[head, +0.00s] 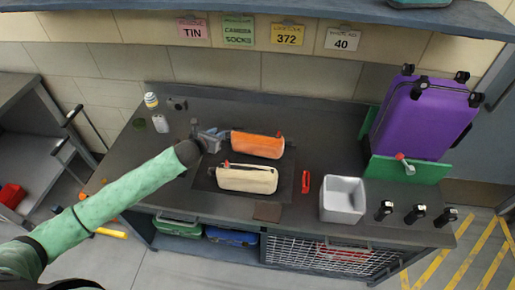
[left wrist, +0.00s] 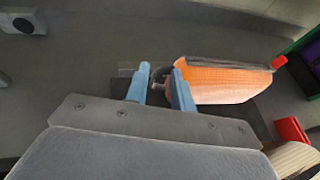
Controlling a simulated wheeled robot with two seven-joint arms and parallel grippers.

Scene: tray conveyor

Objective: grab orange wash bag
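The orange wash bag (head: 257,145) lies on a dark mat on the counter; in the left wrist view it (left wrist: 220,82) is right of the fingers, with a red tab at its far end. My left gripper (head: 219,136) is at the bag's left end. In the left wrist view its blue fingers (left wrist: 160,76) stand apart. A dark loop at the bag's near end shows between the fingertips, and the right finger overlaps the bag's edge. I cannot tell whether they touch. My right gripper is not in view.
A cream bag (head: 247,179) lies just in front on the mat (head: 285,185). A red item (head: 305,182), a grey bin (head: 343,198) and a purple suitcase (head: 424,116) are to the right. The counter behind the bag is clear.

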